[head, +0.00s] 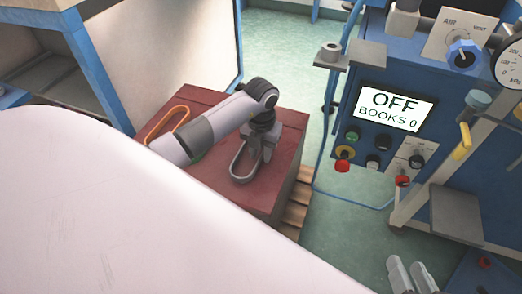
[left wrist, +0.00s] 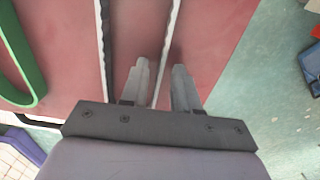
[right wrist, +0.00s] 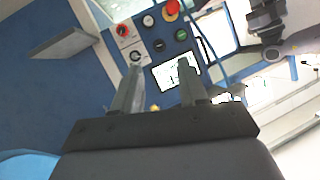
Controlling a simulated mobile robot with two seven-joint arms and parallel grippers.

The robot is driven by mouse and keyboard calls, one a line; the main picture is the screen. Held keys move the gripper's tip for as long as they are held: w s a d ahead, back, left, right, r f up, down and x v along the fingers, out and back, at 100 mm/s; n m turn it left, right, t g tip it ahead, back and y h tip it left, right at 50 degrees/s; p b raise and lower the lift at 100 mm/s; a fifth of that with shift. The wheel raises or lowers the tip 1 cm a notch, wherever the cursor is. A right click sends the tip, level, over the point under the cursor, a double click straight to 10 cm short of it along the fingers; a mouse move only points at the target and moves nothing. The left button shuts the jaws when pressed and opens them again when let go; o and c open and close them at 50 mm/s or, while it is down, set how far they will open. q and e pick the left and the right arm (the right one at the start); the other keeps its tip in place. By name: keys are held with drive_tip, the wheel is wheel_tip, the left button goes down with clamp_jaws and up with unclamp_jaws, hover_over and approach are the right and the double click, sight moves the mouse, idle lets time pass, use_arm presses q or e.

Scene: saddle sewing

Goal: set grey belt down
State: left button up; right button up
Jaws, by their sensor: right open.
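The grey belt (head: 236,172) is a long closed loop resting on the red top (head: 281,144) at the right, beneath my left gripper (head: 259,158). In the left wrist view two strands of the grey belt (left wrist: 104,30) run down the picture. One strand passes between the left fingers (left wrist: 162,75), with a gap visible on each side, so the gripper looks open around it. The lower part of that strand is hidden. My right gripper (head: 416,277) is open and empty at the lower right; it also shows in the right wrist view (right wrist: 160,72).
An orange belt (head: 152,134) lies left on the red top. A green belt (left wrist: 32,80) lies left of the grey one, mostly behind my arm in the head view. A blue panel with a screen (head: 396,108), buttons and levers stands right. Green floor separates them.

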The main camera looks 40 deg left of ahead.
sight(261, 155)
use_arm(q)
drive_tip(key=shift+r, duration=0.2)
wheel_tip(261, 155, up, 12)
drive_tip(key=p, duration=0.4)
use_arm(e)
drive_tip(key=d, duration=0.1)
drive_tip(key=d+h, duration=0.1)
drive_tip(key=s+d+r+n+h, duration=0.1)
drive_tip(key=shift+s+d, duration=0.1)
drive_tip(key=shift+d, duration=0.15)
use_arm(q)
drive_tip(key=shift+d, duration=0.1)
use_arm(e)
drive_tip(key=shift+r, duration=0.1)
